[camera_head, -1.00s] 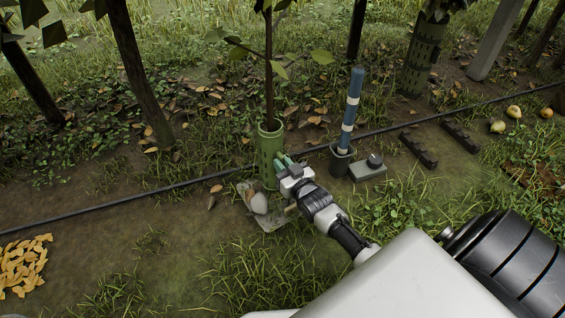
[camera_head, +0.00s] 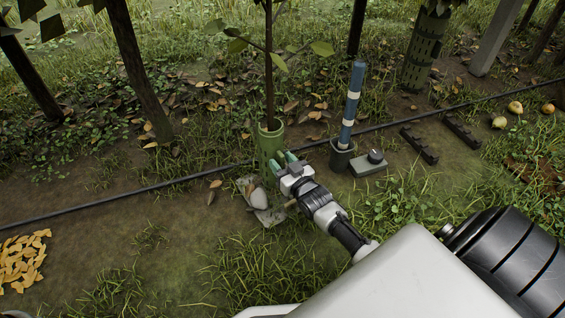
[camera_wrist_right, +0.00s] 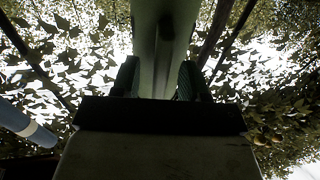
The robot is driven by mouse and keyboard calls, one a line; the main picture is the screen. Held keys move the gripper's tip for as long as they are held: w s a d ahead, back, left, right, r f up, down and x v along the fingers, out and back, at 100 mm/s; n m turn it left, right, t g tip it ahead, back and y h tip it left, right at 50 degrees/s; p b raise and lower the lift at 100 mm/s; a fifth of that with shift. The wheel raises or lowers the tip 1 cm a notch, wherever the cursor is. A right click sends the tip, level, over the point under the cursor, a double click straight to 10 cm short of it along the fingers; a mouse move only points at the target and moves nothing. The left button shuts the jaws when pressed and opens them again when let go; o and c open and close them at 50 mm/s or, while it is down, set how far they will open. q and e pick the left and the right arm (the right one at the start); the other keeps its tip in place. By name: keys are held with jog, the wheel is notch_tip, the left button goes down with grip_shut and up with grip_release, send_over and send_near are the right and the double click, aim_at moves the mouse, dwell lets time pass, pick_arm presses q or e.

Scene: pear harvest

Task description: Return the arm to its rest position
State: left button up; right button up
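My right gripper (camera_head: 284,158) is at the lower front of a green tube guard (camera_head: 268,143) around a thin young trunk. Its two green fingers stand apart in the head view. In the right wrist view the fingers (camera_wrist_right: 156,80) stand on either side of the green guard (camera_wrist_right: 165,35), which fills the gap between them from this angle. I cannot tell whether they touch it. My right arm reaches out from the lower right. My left gripper is in neither view.
A pale stone (camera_head: 257,198) lies just left of my gripper. A blue banded tool (camera_head: 352,105) stands in a dark holder (camera_head: 341,157), beside a small grey box (camera_head: 368,165). A black hose (camera_head: 110,199) crosses the ground. Yellow leaves (camera_head: 22,262) lie at left, pears (camera_head: 515,108) at right.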

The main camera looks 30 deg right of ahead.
jog(key=shift+s, duration=0.1)
jog(key=p, duration=0.1)
jog(key=s+p, duration=0.1)
jog(key=s+r+p, duration=0.1)
jog(key=shift+s+a, duration=0.2)
jog(key=shift+a, duration=0.1)
jog(key=shift+s+a+r+p, duration=0.15)
jog(key=shift+s+a+p, duration=0.05)
jog(key=shift+s+p, duration=0.5)
jog(key=shift+s+a+r+p, duration=0.2)
jog(key=shift+s+p, duration=0.35)
jog(key=shift+s, duration=0.2)
jog(key=shift+s+a+r+p, duration=0.15)
jog(key=shift+s+p, duration=0.5)
jog(key=shift+s, duration=0.05)
